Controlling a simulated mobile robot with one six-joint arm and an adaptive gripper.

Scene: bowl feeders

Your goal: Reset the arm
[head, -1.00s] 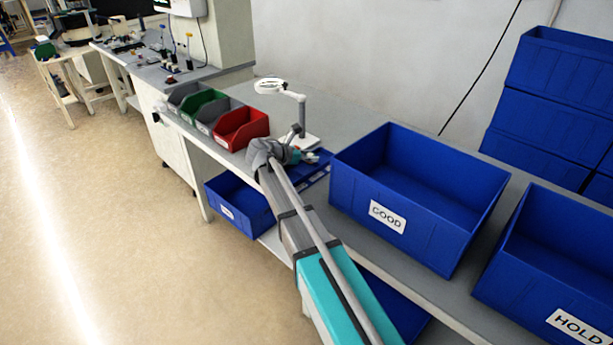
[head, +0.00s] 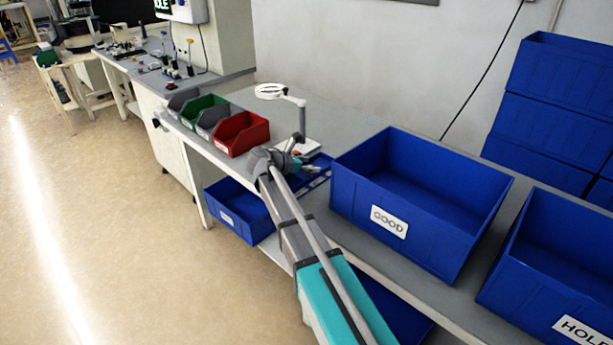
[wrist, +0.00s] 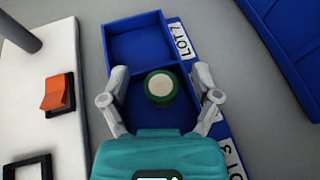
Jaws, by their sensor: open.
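My arm reaches over the grey bench (head: 352,130). My gripper (wrist: 163,82) is open in the wrist view, its two fingers apart above a blue compartment tray (wrist: 140,45). A round green part with a pale top (wrist: 160,88) sits in a tray compartment between the fingers, and I see no finger touching it. The far compartment, by a label reading LOT and a partly unclear figure, looks empty. In the head view my gripper (head: 303,166) is small and partly hidden by my wrist.
A blue bin marked GOOD (head: 455,235) and a HOLD bin (head: 520,290) stand right of my arm. Red (head: 240,133), grey and green small bins stand left. A magnifier lamp (head: 301,122) rises close behind my gripper. An orange switch (wrist: 57,93) is left of the tray.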

